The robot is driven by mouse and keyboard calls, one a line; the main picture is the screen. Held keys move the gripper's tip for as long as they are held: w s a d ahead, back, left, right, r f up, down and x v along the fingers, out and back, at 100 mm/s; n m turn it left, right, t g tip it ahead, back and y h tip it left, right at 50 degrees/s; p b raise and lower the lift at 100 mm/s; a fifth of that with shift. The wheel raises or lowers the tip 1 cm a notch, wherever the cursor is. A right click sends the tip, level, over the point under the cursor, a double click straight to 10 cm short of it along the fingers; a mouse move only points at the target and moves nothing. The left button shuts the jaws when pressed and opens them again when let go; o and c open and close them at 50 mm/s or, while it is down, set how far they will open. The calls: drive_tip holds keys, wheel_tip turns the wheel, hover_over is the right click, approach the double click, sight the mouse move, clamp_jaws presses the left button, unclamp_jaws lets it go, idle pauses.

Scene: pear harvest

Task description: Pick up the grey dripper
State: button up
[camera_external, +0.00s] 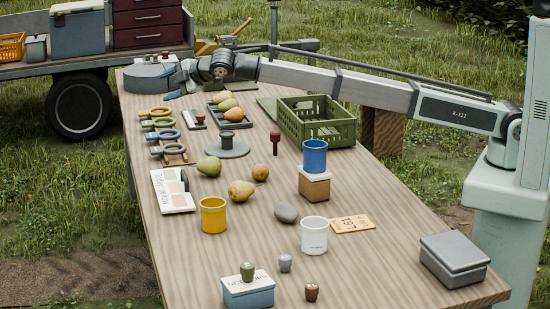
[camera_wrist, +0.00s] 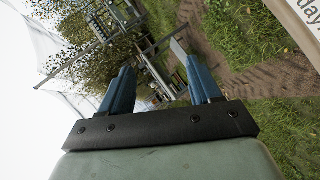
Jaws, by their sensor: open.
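The grey dripper (camera_external: 285,263) appears to be the small grey piece standing on the front part of the wooden table. A similar green piece (camera_external: 247,271) sits on the blue-grey box (camera_external: 248,292) to its left, and a brown one (camera_external: 312,292) stands to its front right. My gripper (camera_external: 168,85) is at the far left end of the table, far from the grey piece. Its blue fingers are apart and empty in the wrist view (camera_wrist: 158,78). The grey piece is not visible in the wrist view.
A white mug (camera_external: 314,236), yellow mug (camera_external: 213,215) and grey stone (camera_external: 286,213) stand behind the grey piece. A blue mug (camera_external: 315,156) rests on a block. A green crate (camera_external: 318,122) stands further back. A grey case (camera_external: 454,260) sits right, with bare table before it.

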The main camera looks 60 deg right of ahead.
drive_tip(key=s+a+f+g, duration=0.2)
drive_tip(key=s+a+f, duration=0.1)
drive_tip(key=s+a, duration=0.3)
drive_tip(key=s+a+f+g, duration=0.2)
drive_tip(key=s+a+f, duration=0.1)
drive_tip(key=s+a, duration=0.4)
drive_tip(key=n+g+h, duration=0.1)
drive_tip(key=n+g, duration=0.2)
drive_tip(key=g, duration=0.6)
hover_over(285, 257)
wheel_tip(285, 257, down, 8)
drive_tip(key=r, duration=0.1)
drive_tip(key=f, duration=0.8)
drive_tip(key=shift+s+a+f, duration=0.15)
drive_tip(key=shift+a+f, duration=0.2)
drive_tip(key=shift+f, duration=0.05)
drive_tip(key=shift+d+f, duration=0.15)
drive_tip(key=shift+f, duration=1.2)
drive_tip(key=shift+d+f, duration=0.15)
drive_tip(key=shift+f, duration=1.2)
drive_tip(key=shift+c, duration=0.2)
drive_tip(key=c, duration=1.1)
